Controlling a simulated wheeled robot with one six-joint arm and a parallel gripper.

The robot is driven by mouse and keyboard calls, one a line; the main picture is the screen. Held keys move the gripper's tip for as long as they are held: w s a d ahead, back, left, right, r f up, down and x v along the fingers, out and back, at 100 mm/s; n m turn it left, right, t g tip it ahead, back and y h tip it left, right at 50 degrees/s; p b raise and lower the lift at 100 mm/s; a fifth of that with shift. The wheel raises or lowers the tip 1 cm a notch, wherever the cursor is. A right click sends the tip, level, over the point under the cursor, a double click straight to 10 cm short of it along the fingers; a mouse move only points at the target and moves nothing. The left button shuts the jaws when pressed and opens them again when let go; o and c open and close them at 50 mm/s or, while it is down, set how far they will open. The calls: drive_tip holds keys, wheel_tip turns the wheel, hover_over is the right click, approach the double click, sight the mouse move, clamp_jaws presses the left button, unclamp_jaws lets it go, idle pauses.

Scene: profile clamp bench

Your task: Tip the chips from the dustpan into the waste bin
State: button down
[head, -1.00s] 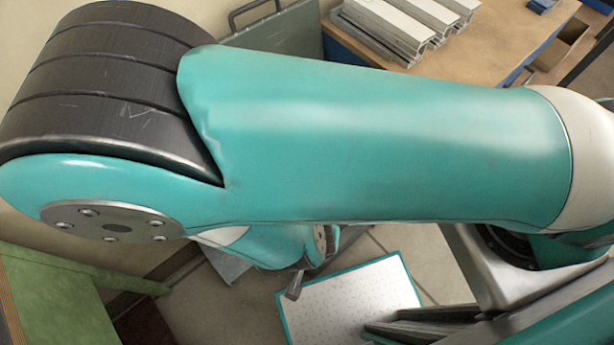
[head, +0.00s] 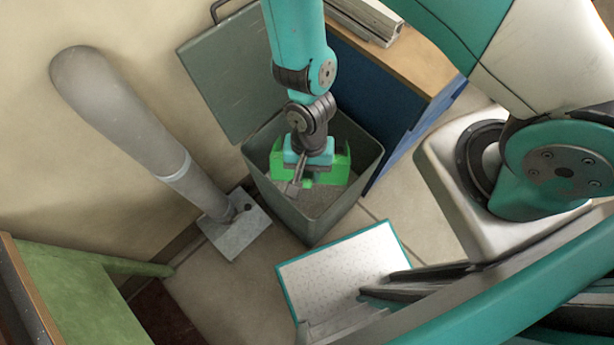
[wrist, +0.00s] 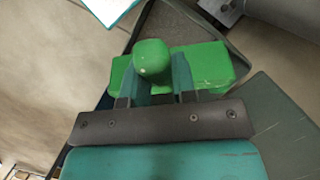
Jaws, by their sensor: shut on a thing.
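The waste bin (head: 312,230) is a grey-green open box on the floor, with its lid (head: 222,85) swung up against the wall. My gripper (head: 308,176) is over the bin mouth, reaching down at its opening. It is shut on the green dustpan (head: 333,175), which is at or just inside the rim. In the wrist view, the dustpan's green handle (wrist: 153,62) stands between my two fingers, and the green pan (wrist: 207,66) spreads to both sides beyond them. I cannot make out chips in either view. The bin rim (wrist: 215,30) shows behind the dustpan.
A grey post on a square foot plate (head: 235,232) stands left of the bin. A white panel with a teal edge (head: 340,270) lies in front of it. A blue-sided bench (head: 375,90) is close on the right. A green bench (head: 60,290) is at the lower left.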

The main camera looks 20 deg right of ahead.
drive_tip(key=shift+g+y, duration=0.5)
drive_tip(key=shift+g, duration=0.3)
drive_tip(key=w, duration=0.1)
drive_tip(key=w+d+r, duration=0.1)
drive_tip(key=w+r+p, duration=0.1)
drive_tip(key=shift+w+d+r, duration=0.1)
drive_tip(key=shift+w+d, duration=0.15)
drive_tip(key=shift+d, duration=0.15)
drive_tip(key=w+d+r+g+y+b, duration=0.1)
drive_tip(key=w+d+g, duration=0.2)
drive_tip(key=w, duration=0.3)
drive_tip(key=w+d+r+g+y+b, duration=0.1)
drive_tip(key=w+d+g+y+b, duration=0.1)
drive_tip(key=w, duration=0.5)
drive_tip(key=shift+d+r+g+b, duration=0.35)
drive_tip(key=shift+d+g, duration=0.25)
drive_tip(key=shift+d, duration=0.25)
drive_tip(key=shift+r, duration=0.15)
drive_tip(key=shift+p, duration=0.45)
